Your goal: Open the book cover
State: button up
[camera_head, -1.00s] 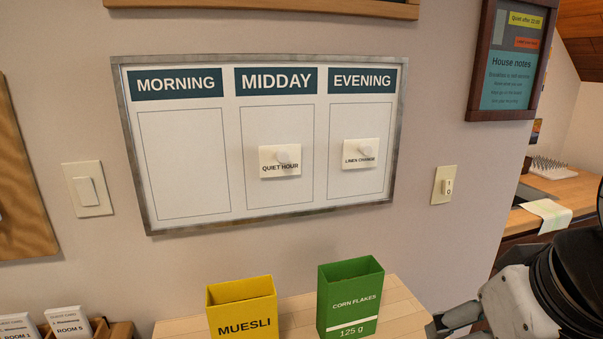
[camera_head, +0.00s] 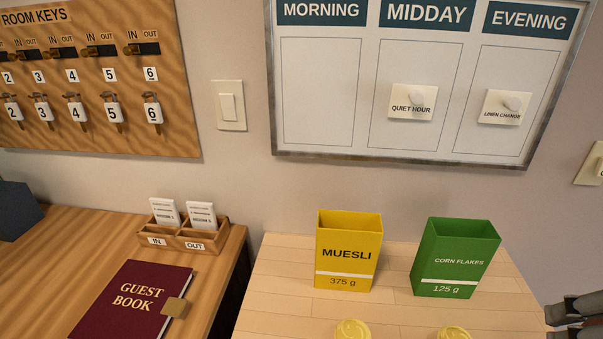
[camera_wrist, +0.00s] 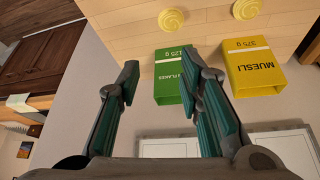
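The closed guest book (camera_head: 128,303) has a dark red cover with gold lettering. It lies on the brown desk at the lower left of the head view, its lower edge cut off by the picture. A tan clasp or tab (camera_head: 175,307) sits at its right edge. My gripper (camera_wrist: 160,85) is open and empty in the wrist view, with its two green-padded fingers wide apart. In the head view only part of it shows at the lower right edge, far to the right of the book. The book is not in the wrist view.
A wooden IN/OUT card holder (camera_head: 190,236) stands behind the book. The yellow muesli box (camera_head: 347,250) and green corn flakes box (camera_head: 455,257) stand on the lighter table to the right, with yellow round pieces (camera_head: 352,330) in front. A key board (camera_head: 95,75) hangs behind the desk.

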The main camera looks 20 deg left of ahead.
aim_at(138, 302)
jog(key=u, duration=1.65)
